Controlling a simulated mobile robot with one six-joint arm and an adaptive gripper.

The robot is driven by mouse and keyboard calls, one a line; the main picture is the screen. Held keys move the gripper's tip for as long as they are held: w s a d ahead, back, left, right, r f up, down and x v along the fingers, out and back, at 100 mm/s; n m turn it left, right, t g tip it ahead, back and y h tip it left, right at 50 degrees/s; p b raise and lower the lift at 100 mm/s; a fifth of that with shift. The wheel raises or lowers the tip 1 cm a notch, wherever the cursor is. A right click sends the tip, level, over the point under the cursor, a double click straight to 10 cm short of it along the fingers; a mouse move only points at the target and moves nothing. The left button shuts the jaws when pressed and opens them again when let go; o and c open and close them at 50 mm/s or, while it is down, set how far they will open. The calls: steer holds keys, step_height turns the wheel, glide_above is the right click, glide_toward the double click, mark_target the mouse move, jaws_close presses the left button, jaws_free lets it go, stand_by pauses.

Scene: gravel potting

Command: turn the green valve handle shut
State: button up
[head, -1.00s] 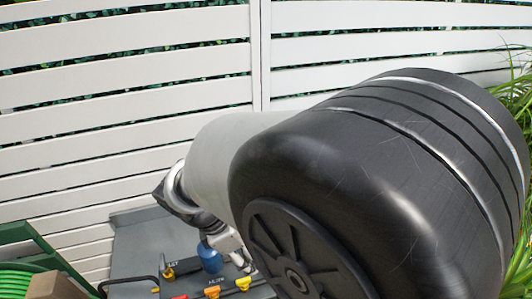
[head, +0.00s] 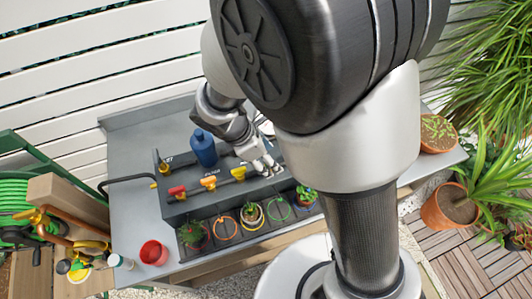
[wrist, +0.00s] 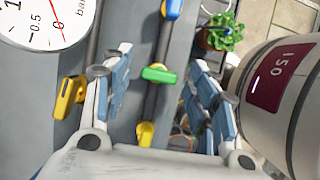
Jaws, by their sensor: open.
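The green valve handle (wrist: 158,74) shows in the wrist view on a dark pipe, and it appears to lie across that pipe. My gripper (wrist: 161,62) is open, with one blue-padded finger on each side of the handle. Gaps show between the handle and both fingers; whether the fingers are level with it in height I cannot tell. In the head view my gripper (head: 264,166) is over the right part of the valve row, and I cannot make out the green handle there.
Along the pipe are a yellow handle (wrist: 145,133) and a blue handle (wrist: 172,8). Another yellow handle (wrist: 70,97) sits left of my fingers. A pressure gauge (wrist: 48,20) is close by. A blue bottle (head: 203,148) and a red cup (head: 153,252) stand on the bench (head: 130,190).

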steer(key=shift+c, duration=0.3)
steer(key=c, duration=1)
steer(key=shift+r+m+p, duration=0.1)
steer(key=shift+m+p, duration=0.25)
steer(key=shift+m, duration=0.05)
steer(key=m+g+p, duration=0.1)
steer(key=m+p, duration=0.1)
steer(key=m, duration=0.1)
steer(key=shift+w+m+g+p, duration=0.15)
steer(key=shift+m+g+p, duration=0.15)
steer(key=shift+m+g, duration=0.1)
steer(key=m+p, duration=0.1)
steer(key=m, duration=0.1)
steer(key=m+g+p, duration=0.1)
steer(key=m, duration=0.1)
steer(key=shift+w+g, duration=0.1)
steer(key=shift+g, duration=0.2)
steer(key=m+g+y+p, duration=0.1)
steer(key=m+p, duration=0.1)
steer(key=m, duration=0.3)
steer(key=shift+w+d, duration=0.1)
steer(key=shift+d+m+g+y+p, duration=0.1)
steer(key=shift+m+g+y+p, duration=0.3)
steer(key=shift+m, duration=0.7)
steer(key=shift+m+g+y+p, duration=0.15)
steer(key=shift+m+y, duration=0.45)
steer(key=shift+m, duration=0.5)
